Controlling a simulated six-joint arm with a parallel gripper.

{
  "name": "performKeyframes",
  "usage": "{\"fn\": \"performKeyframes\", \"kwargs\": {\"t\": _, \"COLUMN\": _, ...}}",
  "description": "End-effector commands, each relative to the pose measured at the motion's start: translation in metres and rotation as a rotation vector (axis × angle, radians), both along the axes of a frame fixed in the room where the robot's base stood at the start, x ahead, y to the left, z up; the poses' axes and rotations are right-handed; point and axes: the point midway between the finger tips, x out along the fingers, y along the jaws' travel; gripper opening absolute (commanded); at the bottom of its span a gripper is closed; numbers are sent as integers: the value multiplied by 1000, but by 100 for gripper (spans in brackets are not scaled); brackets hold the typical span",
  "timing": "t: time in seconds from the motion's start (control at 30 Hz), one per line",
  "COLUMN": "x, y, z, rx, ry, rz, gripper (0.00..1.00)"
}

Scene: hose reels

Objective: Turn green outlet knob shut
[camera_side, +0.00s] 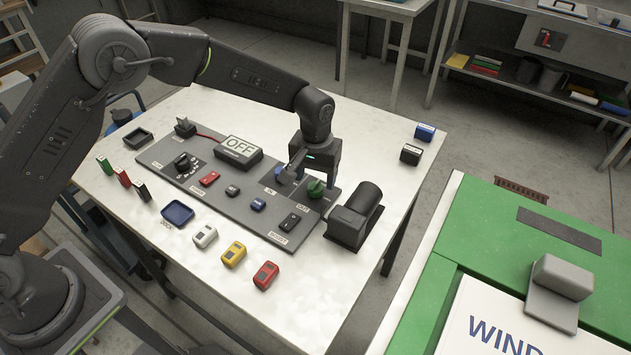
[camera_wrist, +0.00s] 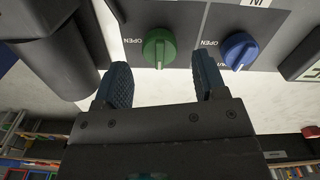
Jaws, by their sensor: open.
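The green knob (camera_side: 316,188) sits on the right end of the grey panel (camera_side: 222,190), beside the blue knob (camera_side: 283,177). In the wrist view the green knob (camera_wrist: 159,48) has a pale pointer line running up and down. The word OPEN is printed to its left. The blue knob (camera_wrist: 238,51) is to its right, with its pointer slanted. My gripper (camera_wrist: 160,85) is open and empty, its two fingers on either side of the green knob's line but short of it. In the side view my gripper (camera_side: 314,168) hangs just above the knobs, and contact cannot be told.
A black cylinder on a block (camera_side: 354,214) stands close to the right of the panel. An OFF display box (camera_side: 238,152), a red switch (camera_side: 209,178) and other controls are on the panel. Coloured blocks (camera_side: 234,253) lie in front. The table's front right is clear.

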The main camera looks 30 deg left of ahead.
Motion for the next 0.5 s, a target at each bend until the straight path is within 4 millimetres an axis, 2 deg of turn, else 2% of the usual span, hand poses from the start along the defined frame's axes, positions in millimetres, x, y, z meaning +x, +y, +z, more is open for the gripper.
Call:
{"fn": "performKeyframes", "kwargs": {"t": 0.1, "x": 1, "y": 0, "z": 29, "rx": -2, "ry": -6, "rz": 0, "gripper": 65}}
{"fn": "performKeyframes", "kwargs": {"t": 0.3, "x": 1, "y": 0, "z": 73, "rx": -1, "ry": -3, "rz": 0, "gripper": 65}}
{"fn": "performKeyframes", "kwargs": {"t": 0.5, "x": 0, "y": 0, "z": 101, "rx": -1, "ry": -2, "rz": 1, "gripper": 65}}
